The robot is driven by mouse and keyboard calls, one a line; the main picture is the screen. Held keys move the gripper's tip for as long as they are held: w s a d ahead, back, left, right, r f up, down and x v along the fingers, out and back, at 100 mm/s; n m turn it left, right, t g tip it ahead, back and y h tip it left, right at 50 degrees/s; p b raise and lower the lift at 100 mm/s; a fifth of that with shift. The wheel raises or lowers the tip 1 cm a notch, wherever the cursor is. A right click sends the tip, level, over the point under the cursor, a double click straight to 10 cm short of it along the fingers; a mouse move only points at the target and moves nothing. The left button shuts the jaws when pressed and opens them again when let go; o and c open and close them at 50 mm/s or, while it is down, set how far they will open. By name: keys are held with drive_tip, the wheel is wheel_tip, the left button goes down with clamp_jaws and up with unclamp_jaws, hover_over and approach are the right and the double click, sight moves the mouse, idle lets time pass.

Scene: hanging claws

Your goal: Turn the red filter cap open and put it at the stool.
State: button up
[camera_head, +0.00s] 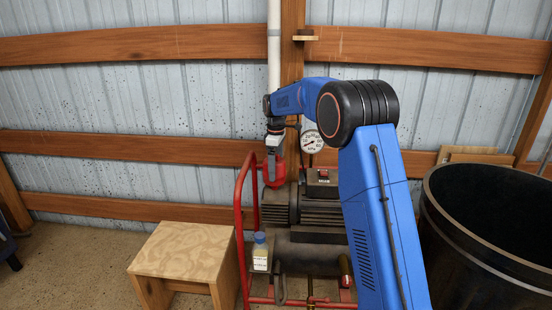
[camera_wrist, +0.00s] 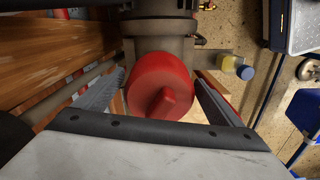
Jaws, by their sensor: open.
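The red filter cap (camera_wrist: 160,82) is round with a raised grip bar and sits on the end of a grey pipe fitting. My gripper (camera_wrist: 159,74) is open, with one finger on each side of the cap in the wrist view. I cannot tell whether the fingers touch it. In the head view my gripper (camera_head: 273,150) is at the pump, by a red part (camera_head: 274,172) that looks like the cap, partly hidden. The wooden stool (camera_head: 183,250) stands on the floor to the left of the pump, its top bare.
A red tubular frame (camera_head: 241,215) stands between the stool and the pump (camera_head: 310,207). A small blue-capped bottle (camera_head: 260,252) is at the pump's front left. A pressure gauge (camera_head: 312,141) is close right of my gripper. A large black barrel (camera_head: 470,260) stands at right.

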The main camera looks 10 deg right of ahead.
drive_tip(key=shift+f, duration=1.05)
drive_tip(key=shift+c, duration=0.6)
drive_tip(key=c, duration=1.4)
drive_tip(key=shift+n, duration=0.5)
drive_tip(key=shift+c, duration=0.8)
drive_tip(key=o, duration=1.9)
drive_tip(key=shift+o, duration=0.2)
drive_tip(key=shift+r, duration=0.1)
drive_tip(key=shift+r, duration=2.9)
